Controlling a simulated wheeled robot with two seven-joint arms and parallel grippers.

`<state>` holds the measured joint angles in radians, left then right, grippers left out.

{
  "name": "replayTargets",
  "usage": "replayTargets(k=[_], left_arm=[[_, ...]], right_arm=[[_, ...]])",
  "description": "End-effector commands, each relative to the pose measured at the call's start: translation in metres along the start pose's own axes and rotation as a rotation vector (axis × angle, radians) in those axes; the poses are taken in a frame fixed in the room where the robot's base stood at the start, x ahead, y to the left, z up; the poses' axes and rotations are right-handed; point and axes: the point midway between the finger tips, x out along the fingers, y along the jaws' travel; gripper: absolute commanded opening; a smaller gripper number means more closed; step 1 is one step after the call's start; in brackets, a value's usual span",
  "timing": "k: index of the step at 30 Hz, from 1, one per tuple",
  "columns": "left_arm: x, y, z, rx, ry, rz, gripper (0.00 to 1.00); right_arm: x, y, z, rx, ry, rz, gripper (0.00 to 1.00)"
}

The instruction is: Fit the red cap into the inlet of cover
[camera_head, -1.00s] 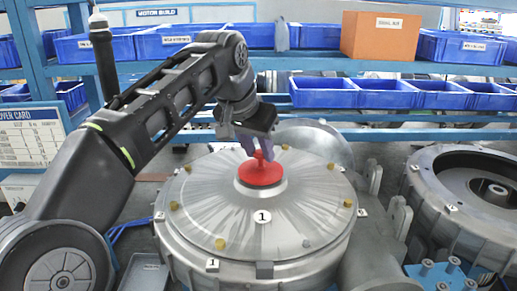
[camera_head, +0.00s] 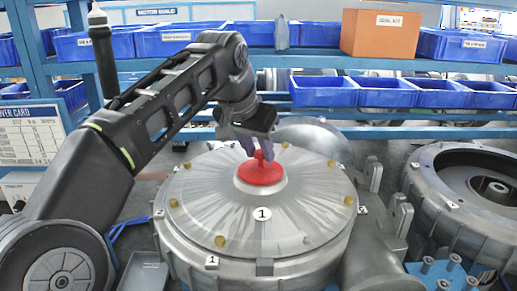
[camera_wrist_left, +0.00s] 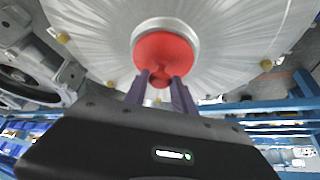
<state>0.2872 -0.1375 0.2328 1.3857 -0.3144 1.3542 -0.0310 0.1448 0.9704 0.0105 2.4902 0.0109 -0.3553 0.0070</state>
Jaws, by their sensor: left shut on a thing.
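The red cap (camera_head: 261,172) sits at the centre of the round silver cover (camera_head: 215,205), over the raised ring of the inlet (camera_head: 240,186). In the left wrist view the red cap (camera_wrist_left: 164,55) lies inside the pale inlet ring (camera_wrist_left: 137,35); how deep it sits cannot be told. My left gripper (camera_head: 258,148) comes down from above and is shut on the cap's upright handle. Its two purple fingers (camera_wrist_left: 160,80) also show against the cap in the left wrist view. My right gripper is not in view.
An open housing (camera_head: 425,195) stands to the right of the cover. Blue fixture pegs (camera_head: 444,272) are at the lower right. Behind are shelves with blue bins (camera_head: 385,93) and an orange seal kit box (camera_head: 381,33). A printed card (camera_head: 27,137) stands at the left.

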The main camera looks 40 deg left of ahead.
Motion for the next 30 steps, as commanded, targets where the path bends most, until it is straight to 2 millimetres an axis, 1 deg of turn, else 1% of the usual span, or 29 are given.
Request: replayTargets(k=[3, 4, 13, 23, 26, 30], left_arm=[[-0.001, 0.0, 0.0, 0.0, 0.001, 0.0, 0.0], [-0.001, 0.0, 0.0, 0.0, 0.001, 0.0, 0.32], [0.0, 0.0, 0.0, 0.0, 0.0, 0.0, 0.56], [0.0, 0.0, 0.0, 0.0, -0.001, 0.0, 0.56], [-0.009, 0.0, -0.001, 0.0, 0.0, 0.0, 0.56], [-0.031, 0.0, -0.002, 0.001, 0.003, 0.0, 0.56]], right_arm=[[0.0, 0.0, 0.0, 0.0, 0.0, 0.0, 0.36], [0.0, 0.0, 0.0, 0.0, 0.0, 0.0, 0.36], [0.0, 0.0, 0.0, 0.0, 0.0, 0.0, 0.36], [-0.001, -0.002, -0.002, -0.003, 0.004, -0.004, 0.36], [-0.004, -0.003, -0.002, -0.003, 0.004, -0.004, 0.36], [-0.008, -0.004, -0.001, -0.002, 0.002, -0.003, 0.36]])
